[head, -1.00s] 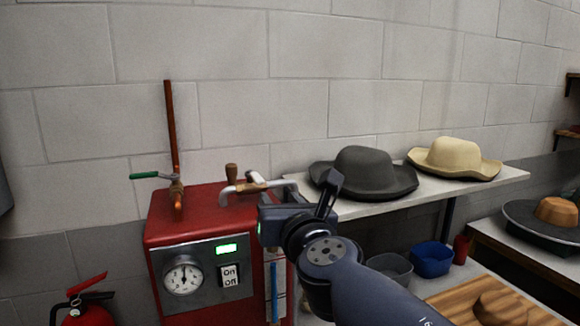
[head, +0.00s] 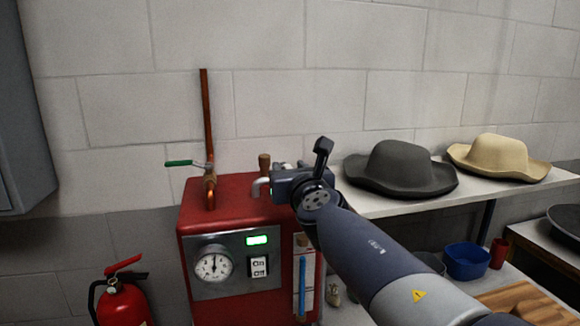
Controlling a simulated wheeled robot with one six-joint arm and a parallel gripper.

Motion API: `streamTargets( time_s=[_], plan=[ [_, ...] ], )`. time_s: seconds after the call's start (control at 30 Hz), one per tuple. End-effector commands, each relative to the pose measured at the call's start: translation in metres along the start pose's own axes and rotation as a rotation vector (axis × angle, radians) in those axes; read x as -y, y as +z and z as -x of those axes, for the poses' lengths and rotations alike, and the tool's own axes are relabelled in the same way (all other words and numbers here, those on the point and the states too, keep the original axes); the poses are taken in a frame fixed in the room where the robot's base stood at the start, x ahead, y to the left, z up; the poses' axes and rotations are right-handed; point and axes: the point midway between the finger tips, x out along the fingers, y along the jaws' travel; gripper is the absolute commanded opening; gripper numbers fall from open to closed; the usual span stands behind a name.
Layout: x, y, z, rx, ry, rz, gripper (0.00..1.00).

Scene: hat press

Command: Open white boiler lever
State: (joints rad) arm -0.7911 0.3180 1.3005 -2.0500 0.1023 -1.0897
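The red boiler (head: 235,200) stands against the wall with a gauge and a lit green display on its front panel. On its top right is a white curved lever or pipe (head: 261,187), with an upright brown wooden knob (head: 264,164) beside it. My gripper (head: 290,180) is at the boiler's top right, just right of the white part, and covers most of it. Its fingertips are hidden behind its own body. I cannot tell whether it touches the lever or is open or shut.
A green-handled valve (head: 184,163) sits on the copper pipe (head: 207,130) at the boiler's back left. A fire extinguisher (head: 122,302) stands at lower left. A shelf (head: 385,206) with a grey hat (head: 402,168) and a cream hat (head: 498,157) is on the right.

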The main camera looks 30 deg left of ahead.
Motion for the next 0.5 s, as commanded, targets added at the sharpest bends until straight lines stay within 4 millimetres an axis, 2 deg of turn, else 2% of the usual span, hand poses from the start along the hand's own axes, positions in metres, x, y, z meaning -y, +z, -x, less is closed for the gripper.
streamTargets(
  time_s=[0.37,0.5],
  plan=[
    [0.0002,0.0000,-0.0053,0.001,0.000,0.000,0.38],
    [0.0002,0.0001,-0.0052,0.001,0.000,0.000,0.28]
  ],
)
